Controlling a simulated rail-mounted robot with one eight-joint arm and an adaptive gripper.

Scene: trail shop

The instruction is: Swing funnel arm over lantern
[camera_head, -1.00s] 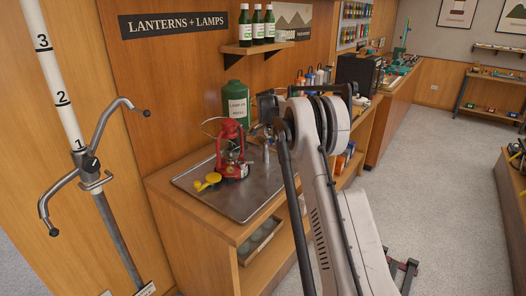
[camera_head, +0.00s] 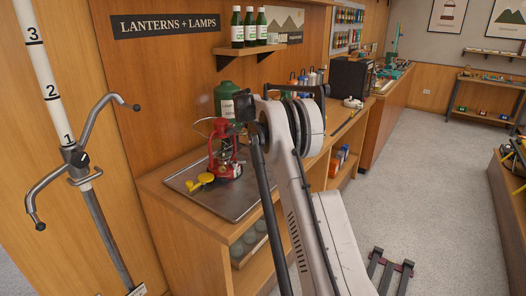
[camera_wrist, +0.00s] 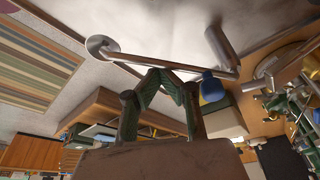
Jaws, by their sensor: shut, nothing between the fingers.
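The red lantern (camera_head: 226,166) stands upright on a metal tray (camera_head: 222,210), with a yellow part at its lower left. My arm covers the area just right of it, so the funnel arm and my gripper are hidden in the head view. In the wrist view my gripper (camera_wrist: 161,73) is shut, its green fingertips together and empty. A thin metal bar (camera_wrist: 185,67) with a round disc (camera_wrist: 101,46) at its left end runs by the fingertips; it may be the funnel arm. I cannot tell whether the fingers touch it. A blue knob (camera_wrist: 212,88) is close to its right.
A green oil can (camera_head: 226,97) stands behind the lantern. A shelf with several bottles (camera_head: 250,30) is above. A measuring pole with hooked arms (camera_head: 75,155) stands at left. Open carpet (camera_head: 425,165) lies to the right.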

